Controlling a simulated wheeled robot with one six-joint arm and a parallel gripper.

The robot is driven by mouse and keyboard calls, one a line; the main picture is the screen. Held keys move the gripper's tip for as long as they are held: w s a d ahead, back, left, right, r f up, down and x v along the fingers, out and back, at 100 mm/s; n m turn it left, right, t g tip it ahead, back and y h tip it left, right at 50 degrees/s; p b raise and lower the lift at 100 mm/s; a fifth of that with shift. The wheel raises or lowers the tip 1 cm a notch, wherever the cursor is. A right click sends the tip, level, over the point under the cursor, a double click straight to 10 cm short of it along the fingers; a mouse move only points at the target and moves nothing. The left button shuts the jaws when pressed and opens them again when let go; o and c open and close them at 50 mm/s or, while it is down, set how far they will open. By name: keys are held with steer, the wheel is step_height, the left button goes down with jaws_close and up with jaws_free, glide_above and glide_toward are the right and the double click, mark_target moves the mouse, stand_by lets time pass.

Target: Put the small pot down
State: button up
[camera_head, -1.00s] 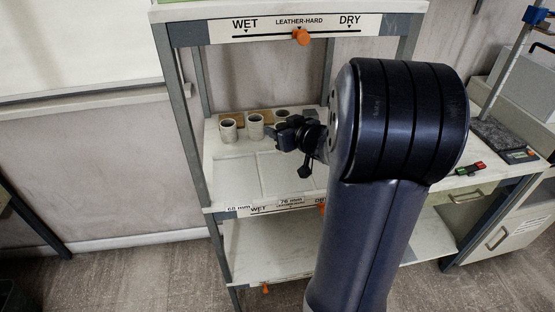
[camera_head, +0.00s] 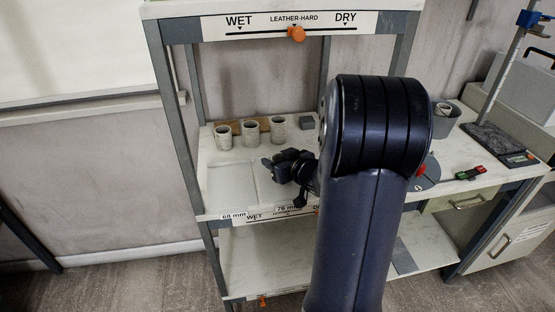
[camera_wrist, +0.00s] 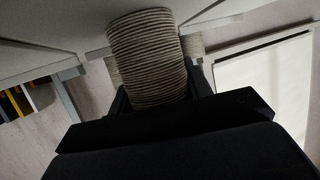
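Three small pale grey pots stand upright in a row on the middle shelf in the head view: a left one (camera_head: 223,136), a middle one (camera_head: 250,131) and a right one (camera_head: 278,129). My gripper (camera_head: 272,163) is in front of the row, apart from the pots, with nothing visible in it there. I cannot tell which pot of the row is the near one. The fingertips are partly hidden by the dark gripper body.
The shelf board (camera_head: 212,160) has clear room at the left, with a pale slab (camera_head: 232,185) near its front. A small grey block (camera_head: 306,122) is right of the pots. The upper shelf carries a WET–DRY label strip (camera_head: 292,24). A grey container (camera_head: 443,120) stands at the right.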

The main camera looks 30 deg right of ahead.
steer(key=o, duration=0.5)
steer(key=shift+c, duration=0.2)
steer(key=shift+r, duration=0.25)
steer(key=p+v, duration=0.2)
steer(key=v, duration=1)
